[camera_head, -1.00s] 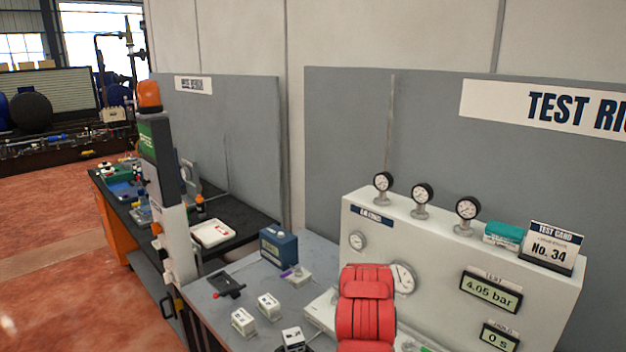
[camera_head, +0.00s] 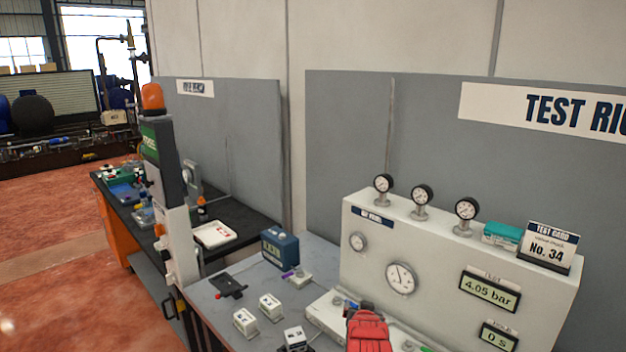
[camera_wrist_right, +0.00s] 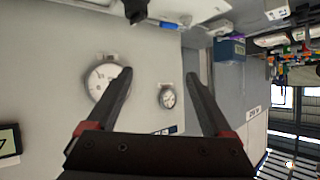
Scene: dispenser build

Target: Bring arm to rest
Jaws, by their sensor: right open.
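The fingers point toward the rig panel, which appears upside down, with a large gauge (camera_wrist_right: 103,80) behind the left finger and a small gauge (camera_wrist_right: 167,97) between the fingers. My left gripper is in neither view.
The test rig (camera_head: 440,262) stands on the grey bench with three gauges on top, a teal box (camera_head: 502,234) and a "No. 34" card (camera_head: 548,248). Several small white blocks (camera_head: 271,306), a blue box (camera_head: 280,246) and a black holder (camera_head: 229,286) sit left of it. A beacon post (camera_head: 165,190) stands further left.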

